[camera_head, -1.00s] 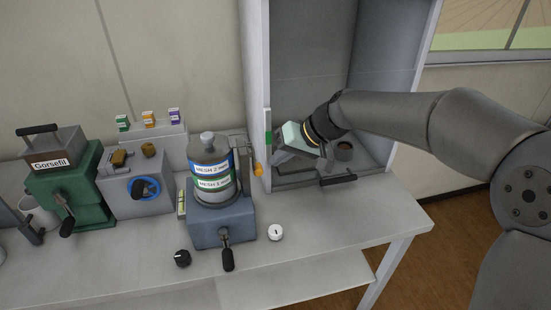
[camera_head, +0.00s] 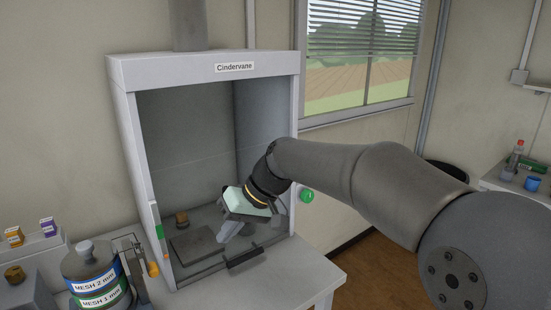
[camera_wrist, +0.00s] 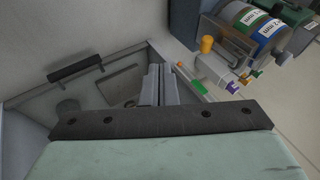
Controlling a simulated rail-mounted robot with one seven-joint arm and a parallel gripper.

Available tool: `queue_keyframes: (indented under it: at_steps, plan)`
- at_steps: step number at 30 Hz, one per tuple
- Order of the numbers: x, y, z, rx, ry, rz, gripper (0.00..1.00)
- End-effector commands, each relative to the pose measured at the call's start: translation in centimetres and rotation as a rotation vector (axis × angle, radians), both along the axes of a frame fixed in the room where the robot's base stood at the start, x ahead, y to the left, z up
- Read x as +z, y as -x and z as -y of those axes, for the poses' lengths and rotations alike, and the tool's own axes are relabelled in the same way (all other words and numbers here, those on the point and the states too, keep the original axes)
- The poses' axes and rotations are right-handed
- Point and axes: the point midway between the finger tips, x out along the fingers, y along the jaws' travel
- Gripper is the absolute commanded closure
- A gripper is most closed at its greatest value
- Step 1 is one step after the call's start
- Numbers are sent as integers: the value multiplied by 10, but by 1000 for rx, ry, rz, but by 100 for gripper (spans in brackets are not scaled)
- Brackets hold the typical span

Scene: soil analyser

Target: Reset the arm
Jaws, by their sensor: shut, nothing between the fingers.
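My gripper (camera_head: 228,234) is in the open front of the Cindervane cabinet (camera_head: 112,72), above its floor, and tilts down to the left. Its pale green wrist housing shows just above it. In the wrist view the two grey fingers of my gripper (camera_wrist: 158,84) are together with nothing between them. A dark plate (camera_head: 195,243) lies on the cabinet floor left of my gripper. A small brown stopper-like piece (camera_head: 182,217) stands behind the plate. My gripper and wrist hide part of the cabinet's right side.
A black handle (camera_head: 245,257) is at the cabinet's front edge, just below my gripper. A green knob (camera_head: 306,196) is to the right. A side bench (camera_head: 520,184) with small items is at far right.

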Motion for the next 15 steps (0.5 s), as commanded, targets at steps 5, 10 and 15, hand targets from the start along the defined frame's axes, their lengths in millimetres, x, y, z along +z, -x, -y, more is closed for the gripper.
queue_keyframes:
  at_steps: [5,10,15]
  plan:
    - [-47,50,96,-205,262,-21,100]
    - [-89,117,194,-419,461,-51,100]
    - [-122,178,254,-561,563,-83,100]
